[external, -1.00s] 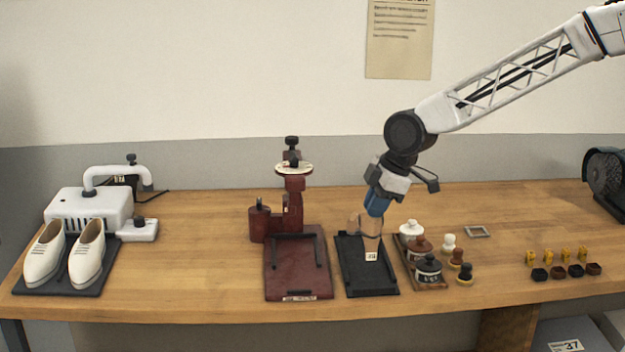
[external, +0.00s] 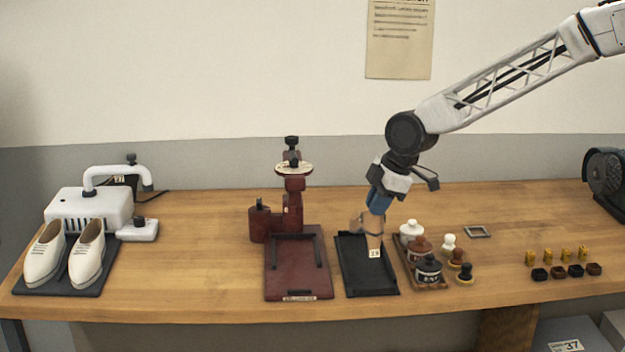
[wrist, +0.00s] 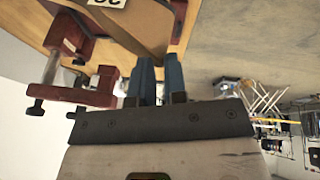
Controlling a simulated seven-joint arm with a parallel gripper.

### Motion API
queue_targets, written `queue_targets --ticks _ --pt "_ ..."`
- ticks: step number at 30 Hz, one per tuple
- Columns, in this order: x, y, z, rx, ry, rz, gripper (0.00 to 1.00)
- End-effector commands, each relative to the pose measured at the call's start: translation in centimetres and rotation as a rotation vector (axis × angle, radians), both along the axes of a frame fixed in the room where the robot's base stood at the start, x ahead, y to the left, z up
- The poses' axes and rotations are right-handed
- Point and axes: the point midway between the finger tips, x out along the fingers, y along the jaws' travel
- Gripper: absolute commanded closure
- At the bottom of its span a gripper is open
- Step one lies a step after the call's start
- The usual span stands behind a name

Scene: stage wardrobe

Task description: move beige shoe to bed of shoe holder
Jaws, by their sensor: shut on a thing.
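The beige shoe (external: 375,239), with a small number tag, is held below my gripper (external: 378,205), over the black tray (external: 352,283). Its toe or heel end hangs downward, and I cannot tell whether it touches the tray. In the wrist view the blue fingers of my gripper (wrist: 158,78) are shut on the shoe (wrist: 144,22), which fills the top of the picture. The dark red shoe holder (external: 297,186) stands to the left of the tray. Its flat bed (external: 283,284) carries a black frame, and no shoe lies on it. The holder also shows in the wrist view (wrist: 103,82).
A small rack with lidded jars (external: 429,268) stands close to the right of the tray, with brushes beside it. At the far left, two cream shoes (external: 87,254) rest by a white machine (external: 88,210). Small yellow and dark pieces lie farther right. The table between the machine and holder is clear.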

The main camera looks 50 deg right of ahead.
Motion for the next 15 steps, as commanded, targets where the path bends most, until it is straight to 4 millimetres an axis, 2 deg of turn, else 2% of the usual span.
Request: queue_targets --ticks 15 --pt "0.0 0.0 -2.5 0.000 0.000 0.000 1.00"
